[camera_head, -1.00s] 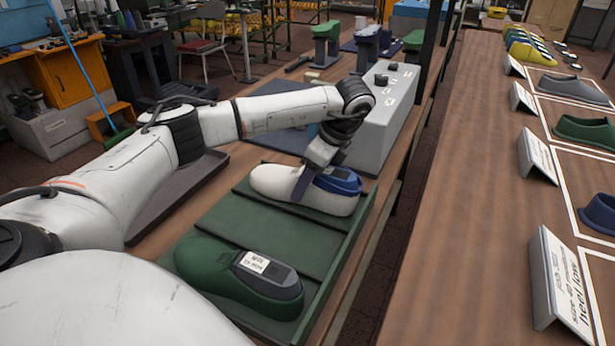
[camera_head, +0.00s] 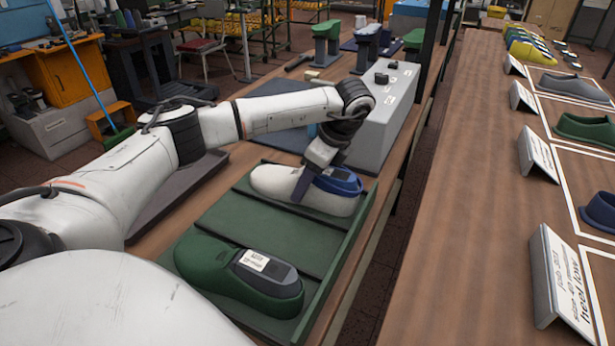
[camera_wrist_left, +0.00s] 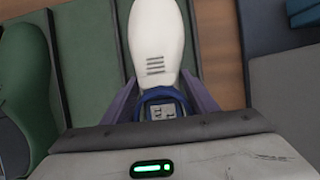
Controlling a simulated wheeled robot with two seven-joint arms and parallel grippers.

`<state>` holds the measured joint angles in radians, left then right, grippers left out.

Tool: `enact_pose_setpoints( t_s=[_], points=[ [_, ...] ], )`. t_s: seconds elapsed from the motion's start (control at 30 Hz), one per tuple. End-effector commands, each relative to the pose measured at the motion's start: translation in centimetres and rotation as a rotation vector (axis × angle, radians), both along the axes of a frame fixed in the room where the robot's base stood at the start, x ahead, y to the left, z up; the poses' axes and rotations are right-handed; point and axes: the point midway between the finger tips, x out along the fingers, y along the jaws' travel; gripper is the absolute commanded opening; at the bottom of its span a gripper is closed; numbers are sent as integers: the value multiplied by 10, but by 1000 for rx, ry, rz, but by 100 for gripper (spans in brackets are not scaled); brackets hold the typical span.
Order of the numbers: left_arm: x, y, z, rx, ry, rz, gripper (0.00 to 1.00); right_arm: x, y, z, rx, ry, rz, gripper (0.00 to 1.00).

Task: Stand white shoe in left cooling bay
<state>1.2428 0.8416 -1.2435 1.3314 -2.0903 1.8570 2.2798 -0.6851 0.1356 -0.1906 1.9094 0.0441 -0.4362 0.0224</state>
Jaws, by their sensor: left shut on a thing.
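The white shoe (camera_head: 275,184) with a blue heel part lies in the far part of a green tray (camera_head: 265,240). My left gripper (camera_head: 312,187) is around the shoe near its blue heel end and is shut on it. In the left wrist view the white shoe (camera_wrist_left: 157,45) lies between the two fingers of my left gripper (camera_wrist_left: 160,92), its toe pointing away. A green shoe (camera_head: 215,265) with a white label lies in the near part of the tray and also shows in the wrist view (camera_wrist_left: 25,75). My right gripper is not in view.
A grey box (camera_head: 385,115) with knobs stands just beyond the tray. A dark shallow tray (camera_head: 180,196) is left of the green one. On the right table (camera_head: 445,240) are white-outlined spaces with shoes and folded label cards (camera_head: 562,283).

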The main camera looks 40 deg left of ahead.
Motion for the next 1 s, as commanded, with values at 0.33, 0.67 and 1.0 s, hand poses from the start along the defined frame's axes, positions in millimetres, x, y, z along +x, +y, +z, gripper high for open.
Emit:
enact_pose_setpoints(
  t_s=[0.33,0.67,1.0],
  points=[
    [0,0,1,0,-1,1,75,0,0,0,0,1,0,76],
    [2,-6,12,-2,-1,-2,75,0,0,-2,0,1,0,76],
    [10,-28,76,1,-5,0,75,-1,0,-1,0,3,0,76]
  ],
)
